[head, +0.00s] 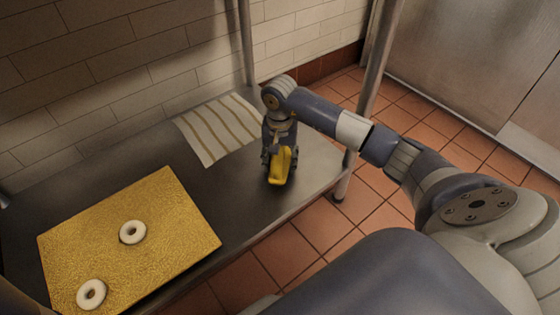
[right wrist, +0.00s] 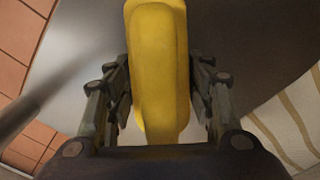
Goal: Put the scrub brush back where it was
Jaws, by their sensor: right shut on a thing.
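The scrub brush shows as a yellow body (head: 281,166) in the head view, under my right gripper (head: 279,158). In the right wrist view the yellow brush (right wrist: 158,70) stands between the two fingers of my right gripper (right wrist: 160,95), which is shut on it. Its lower end is near or on the steel table (head: 250,205); I cannot tell if it touches. A striped cloth (head: 216,130) lies on the table just left of the gripper, and its edge also shows in the right wrist view (right wrist: 290,115). My left gripper is not in view.
A gold board (head: 165,215) with two white rings, likely bagels (head: 132,232) (head: 91,294), lies on the left of the table. A steel post (head: 375,75) rises behind my right arm at the table's right corner. A tiled wall bounds the back. Bare steel shows between board and gripper.

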